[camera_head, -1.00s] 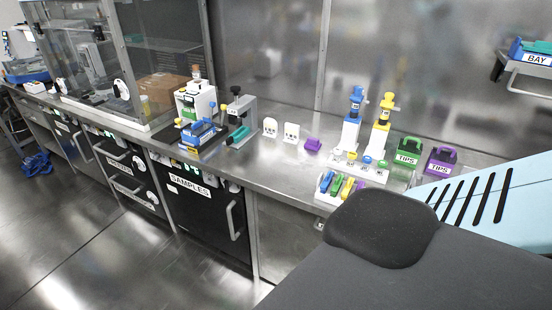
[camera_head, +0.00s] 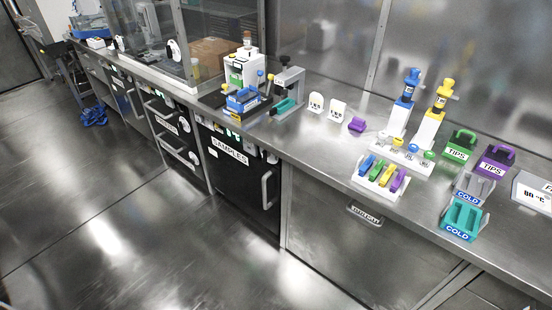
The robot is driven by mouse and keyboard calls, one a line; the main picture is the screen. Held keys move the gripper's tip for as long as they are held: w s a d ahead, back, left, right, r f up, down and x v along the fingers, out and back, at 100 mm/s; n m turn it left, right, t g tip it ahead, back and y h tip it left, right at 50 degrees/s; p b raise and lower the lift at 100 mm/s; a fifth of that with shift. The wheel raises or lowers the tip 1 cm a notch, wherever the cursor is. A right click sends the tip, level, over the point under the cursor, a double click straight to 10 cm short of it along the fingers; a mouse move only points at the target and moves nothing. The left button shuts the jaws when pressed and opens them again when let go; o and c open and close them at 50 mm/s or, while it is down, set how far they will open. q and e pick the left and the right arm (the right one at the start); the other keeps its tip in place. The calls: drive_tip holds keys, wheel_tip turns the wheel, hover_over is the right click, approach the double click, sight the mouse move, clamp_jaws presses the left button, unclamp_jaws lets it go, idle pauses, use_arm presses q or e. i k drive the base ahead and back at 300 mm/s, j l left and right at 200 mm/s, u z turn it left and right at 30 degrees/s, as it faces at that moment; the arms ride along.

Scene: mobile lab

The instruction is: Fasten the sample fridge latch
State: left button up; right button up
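The sample fridge (camera_head: 237,178) is the black-fronted unit under the steel bench, left of the middle in the head view. It bears a "SAMPLES" label (camera_head: 230,151) and a vertical grey handle (camera_head: 268,190) on its right side. Its door looks closed. Small light and green parts show along its top edge, but I cannot tell which is the latch or how it stands. Neither of my grippers is in view.
The bench (camera_head: 325,140) carries a blue rack (camera_head: 243,101), a pipette stand (camera_head: 401,155), a tube rack (camera_head: 380,178), two "TIPS" boxes and a teal "COLD" block (camera_head: 462,218). Black drawers (camera_head: 172,136) stand left of the fridge. The floor (camera_head: 110,225) before it is clear.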

sight(266, 154)
drive_tip(key=z, duration=0.45)
drive_tip(key=i+j+z, duration=0.1)
drive_tip(key=j+z, duration=0.15)
drive_tip(key=i+j+z, duration=0.2)
drive_tip(key=j+z, duration=0.25)
drive_tip(key=j, duration=0.15)
drive_tip(key=j+z, duration=0.1)
drive_tip(key=j, duration=0.35)
drive_tip(key=i+j+z, duration=0.15)
drive_tip(key=j, duration=0.3)
drive_tip(key=i+j, duration=0.1)
drive_tip(key=j, duration=1)
drive_tip(key=i+j+z, duration=0.1)
drive_tip(key=j, duration=0.95)
